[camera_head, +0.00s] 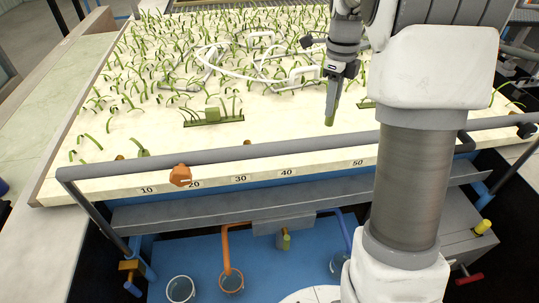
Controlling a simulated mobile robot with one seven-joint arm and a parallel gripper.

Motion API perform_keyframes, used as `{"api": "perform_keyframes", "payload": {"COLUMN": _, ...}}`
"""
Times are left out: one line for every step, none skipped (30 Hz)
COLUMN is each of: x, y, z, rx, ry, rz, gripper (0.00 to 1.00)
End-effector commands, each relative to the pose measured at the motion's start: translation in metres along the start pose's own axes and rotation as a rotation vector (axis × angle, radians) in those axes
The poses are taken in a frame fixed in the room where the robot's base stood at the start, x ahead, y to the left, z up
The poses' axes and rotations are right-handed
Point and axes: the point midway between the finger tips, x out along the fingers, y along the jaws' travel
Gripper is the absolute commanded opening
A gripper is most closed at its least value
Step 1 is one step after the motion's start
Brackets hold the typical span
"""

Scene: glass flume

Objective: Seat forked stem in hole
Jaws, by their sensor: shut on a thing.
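My gripper (342,72) is above the right middle part of the pale bed, pointing down. It is shut on an olive-green stem (331,105), whose lower end hangs below the jaws, close over the bed. Its fork does not show clearly; the upper part is hidden by the jaws. The pale planted bed (290,150) carries many green forked stems, such as those at the left (92,140). I cannot make out an empty hole for certain, nor whether the held stem touches the bed.
White hoses (235,65) lie among the stems. A green strip with a block (212,116) sits left of my gripper. Buckets (180,289) stand below.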

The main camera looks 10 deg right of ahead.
Motion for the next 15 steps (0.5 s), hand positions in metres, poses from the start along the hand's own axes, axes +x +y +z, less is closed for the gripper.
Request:
{"api": "perform_keyframes", "payload": {"x": 0.001, "y": -0.001, "z": -0.001, "rx": 0.001, "ry": 0.0, "rz": 0.0, "gripper": 0.0}}
{"api": "perform_keyframes", "payload": {"x": 0.001, "y": -0.002, "z": -0.001, "rx": 0.001, "ry": 0.0, "rz": 0.0, "gripper": 0.0}}
{"api": "perform_keyframes", "payload": {"x": 0.001, "y": -0.002, "z": -0.001, "rx": 0.001, "ry": 0.0, "rz": 0.001, "gripper": 0.0}}
{"api": "perform_keyframes", "payload": {"x": 0.002, "y": -0.002, "z": -0.001, "rx": 0.001, "ry": 0.0, "rz": 0.001, "gripper": 0.0}}
{"api": "perform_keyframes", "payload": {"x": 0.003, "y": -0.001, "z": 0.0, "rx": 0.001, "ry": 0.0, "rz": 0.001, "gripper": 0.0}}
{"api": "perform_keyframes", "payload": {"x": 0.005, "y": 0.001, "z": 0.003, "rx": 0.0, "ry": 0.001, "rz": 0.002, "gripper": 0.0}}
{"api": "perform_keyframes", "payload": {"x": 0.007, "y": 0.003, "z": 0.006, "rx": -0.002, "ry": 0.001, "rz": 0.002, "gripper": 0.0}}
{"api": "perform_keyframes", "payload": {"x": 0.01, "y": 0.006, "z": 0.01, "rx": -0.004, "ry": 0.001, "rz": 0.003, "gripper": 0.0}}
{"api": "perform_keyframes", "payload": {"x": 0.014, "y": 0.01, "z": 0.016, "rx": -0.004, "ry": 0.001, "rz": 0.004, "gripper": 0.0}}
{"api": "perform_keyframes", "payload": {"x": 0.018, "y": 0.014, "z": 0.021, "rx": -0.005, "ry": 0.001, "rz": 0.004, "gripper": 0.0}}
{"api": "perform_keyframes", "payload": {"x": 0.021, "y": 0.017, "z": 0.027, "rx": -0.004, "ry": 0.001, "rz": 0.003, "gripper": 0.0}}
{"api": "perform_keyframes", "payload": {"x": 0.027, "y": 0.023, "z": 0.036, "rx": -0.006, "ry": 0.001, "rz": 0.004, "gripper": 0.0}}
{"api": "perform_keyframes", "payload": {"x": 0.031, "y": 0.027, "z": 0.041, "rx": -0.005, "ry": 0.002, "rz": 0.004, "gripper": 0.0}}
{"api": "perform_keyframes", "payload": {"x": 0.035, "y": 0.03, "z": 0.047, "rx": -0.005, "ry": 0.002, "rz": 0.004, "gripper": 0.0}}
{"api": "perform_keyframes", "payload": {"x": 0.041, "y": 0.035, "z": 0.055, "rx": -0.005, "ry": 0.003, "rz": 0.004, "gripper": 0.0}}
